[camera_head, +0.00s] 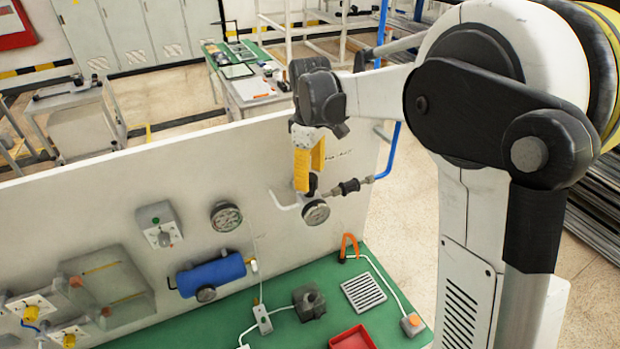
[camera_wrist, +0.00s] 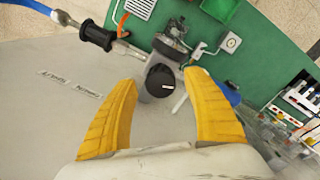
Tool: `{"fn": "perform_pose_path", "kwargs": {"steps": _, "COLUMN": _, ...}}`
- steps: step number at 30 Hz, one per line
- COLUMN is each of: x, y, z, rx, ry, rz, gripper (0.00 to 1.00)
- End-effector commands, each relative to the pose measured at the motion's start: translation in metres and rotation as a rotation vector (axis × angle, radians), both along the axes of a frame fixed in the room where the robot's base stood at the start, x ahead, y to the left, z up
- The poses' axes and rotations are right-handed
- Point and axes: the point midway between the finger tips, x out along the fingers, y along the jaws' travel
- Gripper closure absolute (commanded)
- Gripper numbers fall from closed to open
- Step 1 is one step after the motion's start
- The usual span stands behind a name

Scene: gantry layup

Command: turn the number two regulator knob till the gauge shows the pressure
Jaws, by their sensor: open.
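A regulator with a black knob (camera_wrist: 160,80) sits on the white upright panel (camera_head: 250,150). A round gauge (camera_head: 316,212) hangs below it in the head view; its needle is too small to read. My gripper (camera_head: 309,180) is at the panel's upper right, just above the gauge. In the wrist view its two yellow fingers (camera_wrist: 163,108) are spread wide, one on each side of the knob and apart from it. A white mark shows on the knob's face. Printing on the panel beside it is too small to read, so I cannot tell the regulator's number.
A second gauge (camera_head: 226,216), a blue cylinder (camera_head: 211,273) and a grey switch box (camera_head: 159,226) are on the panel to the left. A black fitting (camera_head: 349,187) is right of the regulator. The green bench (camera_head: 230,318) holds a red tray (camera_head: 352,338) and an orange hook (camera_head: 349,244).

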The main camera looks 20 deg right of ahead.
Motion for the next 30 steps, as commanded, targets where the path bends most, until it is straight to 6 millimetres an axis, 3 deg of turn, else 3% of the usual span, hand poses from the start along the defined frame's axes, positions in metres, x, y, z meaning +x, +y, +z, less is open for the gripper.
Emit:
{"fn": "perform_pose_path", "kwargs": {"steps": 6, "x": 0.0, "y": 0.0, "z": -0.017, "rx": 0.0, "ry": 0.0, "rz": -0.001, "gripper": 0.41}}
{"fn": "perform_pose_path", "kwargs": {"steps": 14, "x": 0.0, "y": 0.0, "z": -0.018, "rx": 0.0, "ry": 0.0, "rz": -0.001, "gripper": 0.41}}
{"fn": "perform_pose_path", "kwargs": {"steps": 19, "x": 0.0, "y": 0.0, "z": -0.018, "rx": 0.0, "ry": 0.0, "rz": -0.001, "gripper": 0.92}}
{"fn": "perform_pose_path", "kwargs": {"steps": 30, "x": 0.0, "y": 0.0, "z": -0.019, "rx": 0.0, "ry": 0.0, "rz": -0.02, "gripper": 0.95}}
